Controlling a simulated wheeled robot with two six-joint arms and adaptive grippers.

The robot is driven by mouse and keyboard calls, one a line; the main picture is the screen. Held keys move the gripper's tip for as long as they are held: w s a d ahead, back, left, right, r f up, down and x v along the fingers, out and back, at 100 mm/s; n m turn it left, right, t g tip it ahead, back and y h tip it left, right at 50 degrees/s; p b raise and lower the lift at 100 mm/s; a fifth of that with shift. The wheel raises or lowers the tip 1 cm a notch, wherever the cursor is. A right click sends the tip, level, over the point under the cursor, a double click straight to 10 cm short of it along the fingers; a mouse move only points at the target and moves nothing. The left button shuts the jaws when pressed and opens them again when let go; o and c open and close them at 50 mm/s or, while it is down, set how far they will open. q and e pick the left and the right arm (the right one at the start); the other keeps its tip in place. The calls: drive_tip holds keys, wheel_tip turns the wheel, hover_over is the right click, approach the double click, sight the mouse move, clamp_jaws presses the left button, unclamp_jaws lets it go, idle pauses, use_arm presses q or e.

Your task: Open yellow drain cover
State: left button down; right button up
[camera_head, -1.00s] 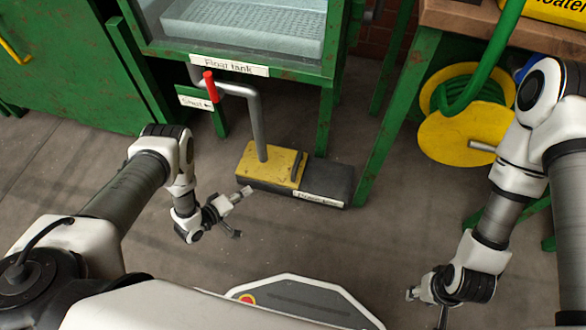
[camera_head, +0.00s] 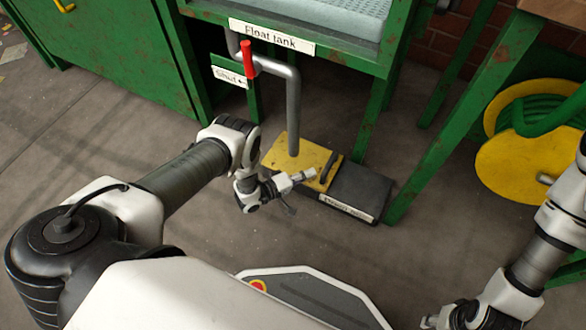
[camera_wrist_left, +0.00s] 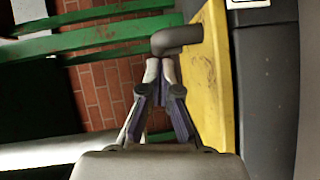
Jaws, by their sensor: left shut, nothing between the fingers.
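The yellow drain cover (camera_head: 275,157) lies flat on a low dark box on the floor, with a dark bar handle (camera_head: 330,166) near its right edge. In the left wrist view the cover (camera_wrist_left: 206,75) shows at right of centre and its dark handle (camera_wrist_left: 178,39) stands just beyond the fingertips. My left gripper (camera_head: 305,177) is at the cover's front edge, short of the handle. Its fingers (camera_wrist_left: 163,66) are shut together and empty. My right gripper (camera_head: 436,321) is at the bottom edge, partly cut off; its finger state is unclear.
A grey pipe (camera_head: 293,110) with a red lever (camera_head: 247,60) comes down onto the cover. The dark box part (camera_head: 362,188) with a label is right of it. Green frame legs (camera_head: 440,120) stand behind and right. A yellow hose reel (camera_head: 510,165) is farther right.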

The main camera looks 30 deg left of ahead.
use_arm(q)
drive_tip(key=shift+w+d+f, duration=0.1)
drive_tip(key=shift+d, duration=0.45)
use_arm(e)
drive_tip(key=shift+f, duration=0.15)
